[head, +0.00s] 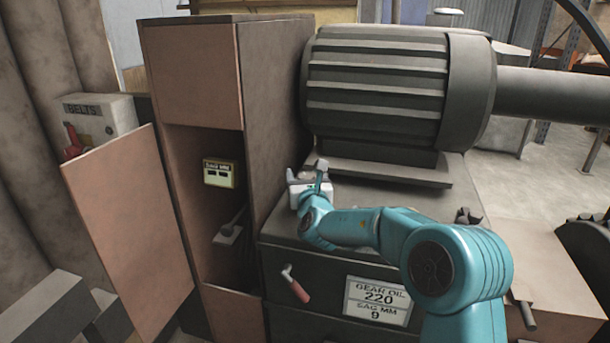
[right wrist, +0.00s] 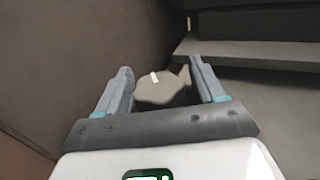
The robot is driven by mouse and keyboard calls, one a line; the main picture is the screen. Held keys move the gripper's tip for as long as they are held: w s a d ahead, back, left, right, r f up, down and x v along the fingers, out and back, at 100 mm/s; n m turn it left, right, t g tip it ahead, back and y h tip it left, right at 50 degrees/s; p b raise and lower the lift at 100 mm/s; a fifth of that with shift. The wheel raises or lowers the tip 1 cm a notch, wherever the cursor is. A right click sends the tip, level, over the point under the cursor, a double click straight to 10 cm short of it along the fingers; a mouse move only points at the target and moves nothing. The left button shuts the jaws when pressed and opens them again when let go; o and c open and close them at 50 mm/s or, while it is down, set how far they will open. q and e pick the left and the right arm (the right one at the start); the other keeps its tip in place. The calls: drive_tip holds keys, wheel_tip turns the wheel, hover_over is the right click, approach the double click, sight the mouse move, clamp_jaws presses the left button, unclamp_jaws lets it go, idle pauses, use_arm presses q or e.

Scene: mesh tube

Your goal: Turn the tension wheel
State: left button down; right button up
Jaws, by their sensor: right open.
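A grey lobed knob with a short white mark, which looks like the tension wheel (right wrist: 163,88), shows in the right wrist view between the fingers of my right gripper (right wrist: 160,76). The fingers are open, one on each side of it. I cannot tell whether either finger touches it. In the head view my right gripper (head: 308,175) is over the left end of the dark cabinet top, beside the motor's foot. The wheel is not clearly seen there, at least partly hidden by the gripper. My left gripper is not in view.
A large ribbed motor (head: 380,85) stands behind my right gripper. A tall brown cabinet (head: 275,95) with an open door (head: 130,230) and a lit display (head: 220,174) stands left. A red-handled crank (head: 295,284) and a gear oil label (head: 378,300) are on the dark front.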

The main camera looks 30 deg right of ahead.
drive_tip(key=shift+w, duration=0.15)
drive_tip(key=shift+c, duration=0.7)
drive_tip(key=c, duration=0.8)
drive_tip(key=shift+c, duration=0.2)
drive_tip(key=shift+h, duration=0.3)
drive_tip(key=m+g+h, duration=0.1)
drive_tip(key=m+g+h+p, duration=0.1)
drive_tip(key=h, duration=0.1)
drive_tip(key=m+g+h, duration=0.1)
drive_tip(key=shift+s+d+r+m+p, duration=0.15)
drive_tip(key=shift+s+m+p, duration=0.1)
drive_tip(key=shift+m+p, duration=0.15)
drive_tip(key=shift+s+d+m+g+h+p, duration=0.15)
drive_tip(key=shift+m+g+h+p, duration=0.4)
drive_tip(key=shift+m+g+h, duration=0.55)
drive_tip(key=shift+s+d+m+g+h+p, duration=0.15)
drive_tip(key=shift+m+g+h+p, duration=0.5)
drive_tip(key=shift+g, duration=0.75)
drive_tip(key=shift+m+g+h, duration=0.25)
drive_tip(key=shift+g, duration=0.05)
